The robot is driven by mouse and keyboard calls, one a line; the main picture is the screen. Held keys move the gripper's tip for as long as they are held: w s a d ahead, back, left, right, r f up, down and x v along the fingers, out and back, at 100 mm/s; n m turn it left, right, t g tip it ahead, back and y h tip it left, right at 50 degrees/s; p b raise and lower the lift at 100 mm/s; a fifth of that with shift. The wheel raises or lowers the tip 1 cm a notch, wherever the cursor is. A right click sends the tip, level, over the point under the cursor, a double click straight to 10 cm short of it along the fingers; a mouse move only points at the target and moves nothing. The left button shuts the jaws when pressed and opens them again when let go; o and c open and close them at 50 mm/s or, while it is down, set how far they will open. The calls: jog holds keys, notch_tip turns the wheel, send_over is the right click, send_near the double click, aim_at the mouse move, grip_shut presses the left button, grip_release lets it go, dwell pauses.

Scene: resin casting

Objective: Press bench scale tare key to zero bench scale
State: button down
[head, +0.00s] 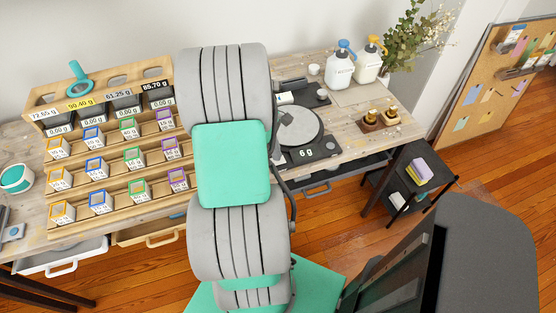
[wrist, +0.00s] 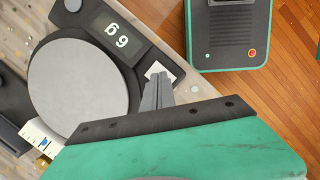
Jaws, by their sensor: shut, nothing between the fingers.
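The bench scale (head: 308,156) stands on the wooden bench right of my arm in the head view, its round grey pan (head: 299,126) empty. Its display reads 6 g. The wrist view shows the scale's pan (wrist: 78,90), and its display (wrist: 118,36) upside down, also reading 6 g. A pale square key (wrist: 158,70) sits at the corner of the scale's dark front panel. My gripper (wrist: 158,80) is shut and empty, its fingertips over that key and partly covering it. I cannot tell whether they touch it.
Two white pump bottles (head: 341,67) and a plant (head: 411,40) stand behind the scale. Two small amber bottles in a wooden holder (head: 374,126) are to its right. A tiered rack (head: 118,165) of small labelled boxes fills the bench's left.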

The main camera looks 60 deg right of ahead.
jog(key=shift+f, duration=0.6)
dwell(0.6)
jog(key=shift+r, duration=0.1)
notch_tip(320, 180, up, 5)
jog(key=p, duration=0.4)
jog(key=shift+p, duration=0.3)
